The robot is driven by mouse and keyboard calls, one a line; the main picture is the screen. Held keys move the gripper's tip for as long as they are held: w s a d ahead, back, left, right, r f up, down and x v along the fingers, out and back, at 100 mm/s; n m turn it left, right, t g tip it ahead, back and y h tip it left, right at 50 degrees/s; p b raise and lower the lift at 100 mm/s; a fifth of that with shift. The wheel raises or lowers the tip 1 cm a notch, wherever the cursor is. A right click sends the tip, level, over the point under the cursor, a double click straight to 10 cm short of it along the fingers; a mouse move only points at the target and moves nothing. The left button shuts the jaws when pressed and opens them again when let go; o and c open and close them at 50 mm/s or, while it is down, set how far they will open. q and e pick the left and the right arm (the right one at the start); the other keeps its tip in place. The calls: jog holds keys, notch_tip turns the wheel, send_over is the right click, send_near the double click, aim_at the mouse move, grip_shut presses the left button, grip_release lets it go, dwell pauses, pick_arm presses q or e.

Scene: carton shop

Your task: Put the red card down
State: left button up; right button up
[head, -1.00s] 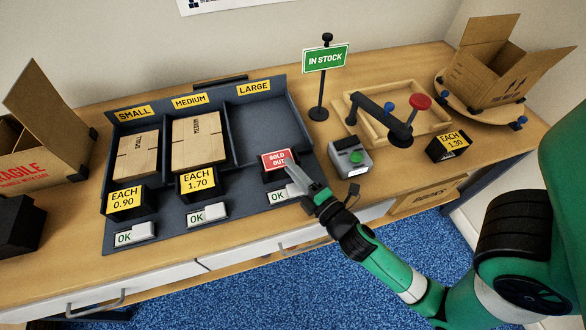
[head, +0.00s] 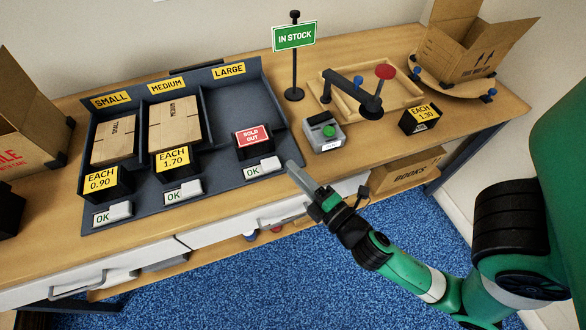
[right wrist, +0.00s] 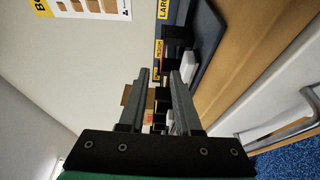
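The red SOLD OUT card (head: 251,136) sits on a black holder (head: 254,151) at the front of the LARGE compartment (head: 240,105), which is empty. My right gripper (head: 293,168) is to the right of the card and nearer the table's front edge, apart from it. In the right wrist view the two fingers of my right gripper (right wrist: 160,76) stand apart with nothing held between them. My left gripper is not in view.
Yellow price cards stand before the SMALL carton (head: 114,139) and MEDIUM carton (head: 175,124). A white OK block (head: 262,168) is below the red card. The green IN STOCK sign (head: 294,37) and a grey device (head: 323,132) stand to the right.

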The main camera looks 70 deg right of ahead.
jog(key=shift+s, duration=0.1)
dwell(0.3)
jog(key=w+a+r+m+t+y, duration=0.1)
jog(key=w+a+r+m+t, duration=0.2)
jog(key=w+r, duration=0.55)
jog(key=w+a+r+m+t+y, duration=0.15)
jog(key=w+r+m, duration=0.35)
jog(key=r, duration=0.6)
jog(key=s+a+r+m+t+y, duration=0.1)
jog(key=a+r+t+y, duration=0.1)
jog(key=r, duration=0.6)
jog(key=a+r+t+y, duration=0.3)
jog(key=a+r+y, duration=0.1)
jog(key=r, duration=0.5)
jog(key=s+a+r+m+t+y, duration=0.1)
jog(key=a+r+t+y, duration=0.2)
jog(key=r, duration=0.6)
jog(key=shift+s+a+r+m, duration=0.25)
jog(key=shift+s+a+m, duration=0.1)
jog(key=shift+a, duration=0.9)
